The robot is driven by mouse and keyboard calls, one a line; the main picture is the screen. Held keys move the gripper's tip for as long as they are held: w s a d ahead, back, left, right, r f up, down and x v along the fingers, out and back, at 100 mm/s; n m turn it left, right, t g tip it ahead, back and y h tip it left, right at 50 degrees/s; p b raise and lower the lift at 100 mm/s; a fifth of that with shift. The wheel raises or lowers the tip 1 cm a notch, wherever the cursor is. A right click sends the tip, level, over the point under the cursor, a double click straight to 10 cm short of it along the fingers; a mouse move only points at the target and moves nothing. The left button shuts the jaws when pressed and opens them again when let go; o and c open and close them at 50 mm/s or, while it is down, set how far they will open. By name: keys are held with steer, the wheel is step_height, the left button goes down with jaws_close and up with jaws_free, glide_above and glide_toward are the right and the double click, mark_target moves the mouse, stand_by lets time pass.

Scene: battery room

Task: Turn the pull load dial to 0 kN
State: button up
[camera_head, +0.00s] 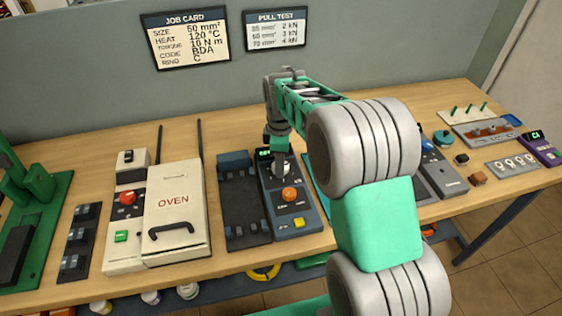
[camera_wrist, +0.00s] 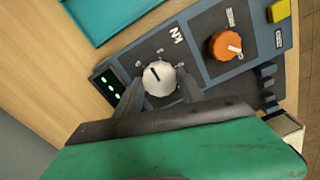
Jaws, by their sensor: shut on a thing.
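The pull load dial (camera_wrist: 158,77) is a white round knob with a dark pointer line, on a dark blue-grey panel marked kN in the wrist view. Scale marks ring it, but their numbers are too small to read. My gripper (camera_wrist: 157,88) is shut on the dial, one dark finger on each side. In the head view, my gripper (camera_head: 281,163) reaches down onto the pull tester (camera_head: 296,222), and the dial is partly hidden. A small display with green digits (camera_wrist: 110,84) sits beside the dial; its reading is unclear.
An orange knob (camera_wrist: 222,46) and a yellow button (camera_wrist: 279,11) are on the same panel. A dark cradle (camera_head: 240,205) stands left of the tester, then the oven (camera_head: 174,215). A teal tray (camera_wrist: 105,15) lies on the panel's other side. A pull test card (camera_head: 275,30) hangs behind.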

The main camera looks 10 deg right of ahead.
steer(key=n, duration=0.6)
steer(key=shift+n, duration=0.3)
stand_by(0.4)
steer(key=o, duration=1.4)
steer(key=shift+c, duration=0.2)
step_height(320, 180, up, 8)
steer(key=shift+f+b, duration=0.1)
steer(key=shift+b, duration=0.25)
